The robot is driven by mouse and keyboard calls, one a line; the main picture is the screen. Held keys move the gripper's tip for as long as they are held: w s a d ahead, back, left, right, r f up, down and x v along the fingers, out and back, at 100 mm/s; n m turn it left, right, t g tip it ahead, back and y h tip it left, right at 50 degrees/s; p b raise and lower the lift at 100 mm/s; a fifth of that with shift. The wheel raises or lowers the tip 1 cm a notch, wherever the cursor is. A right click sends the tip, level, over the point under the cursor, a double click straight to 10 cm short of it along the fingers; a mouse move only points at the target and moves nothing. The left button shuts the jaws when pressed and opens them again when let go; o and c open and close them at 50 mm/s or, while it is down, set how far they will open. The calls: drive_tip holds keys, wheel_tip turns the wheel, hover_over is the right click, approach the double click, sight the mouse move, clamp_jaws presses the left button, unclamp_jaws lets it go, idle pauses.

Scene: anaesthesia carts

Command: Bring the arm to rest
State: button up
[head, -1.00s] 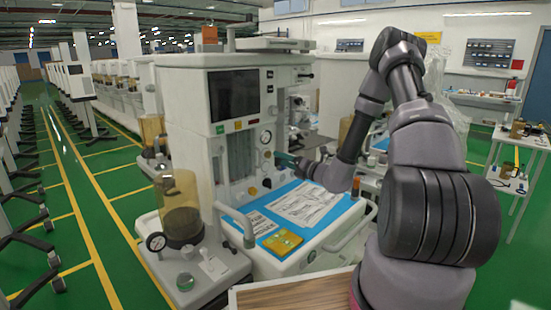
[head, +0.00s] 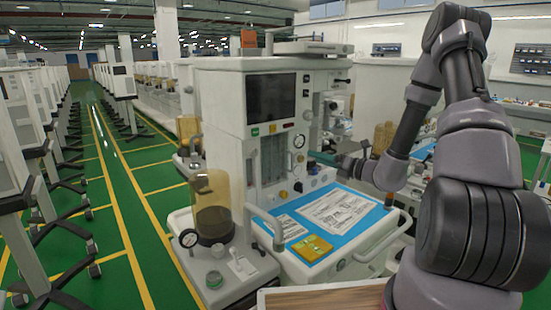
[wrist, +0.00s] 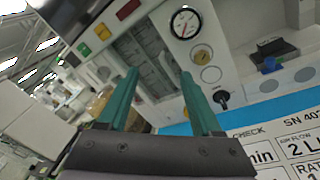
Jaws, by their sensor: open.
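My gripper (head: 318,158) reaches from the right toward the front panel of the anaesthesia cart (head: 222,110), above its blue-covered worktop (head: 345,192). In the wrist view my gripper (wrist: 160,95) shows two green fingers set wide apart, with nothing between them. The cart's round gauge (wrist: 185,23) and flow tubes lie beyond the fingertips. In the head view I cannot tell whether the fingertips touch the panel. My arm is bent, its elbow raised high at the right of the head view.
Printed sheets (head: 338,210) and a yellow block (head: 312,248) lie on the worktop. An amber canister (head: 213,205) stands at the cart's left. A wooden surface (head: 325,298) is close in front. Rows of carts line the left aisle; green floor (head: 100,200) is open there.

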drive_tip(key=s+a+r+n+g+h, duration=0.1)
drive_tip(key=s+a+r+n+g, duration=0.3)
drive_tip(key=s+r+n+g, duration=0.35)
drive_tip(key=s+a+r+n+g+h, duration=0.1)
drive_tip(key=s+a+r+n+g, duration=0.4)
drive_tip(key=s+n, duration=0.5)
drive_tip(key=s+d+r+n+t+h, duration=0.7)
drive_tip(key=s+d+r+n+h, duration=0.2)
drive_tip(key=s+d+r+n, duration=0.2)
drive_tip(key=shift+s+d+r+n, duration=0.2)
drive_tip(key=shift+d+r+n, duration=0.35)
drive_tip(key=shift+n, duration=0.5)
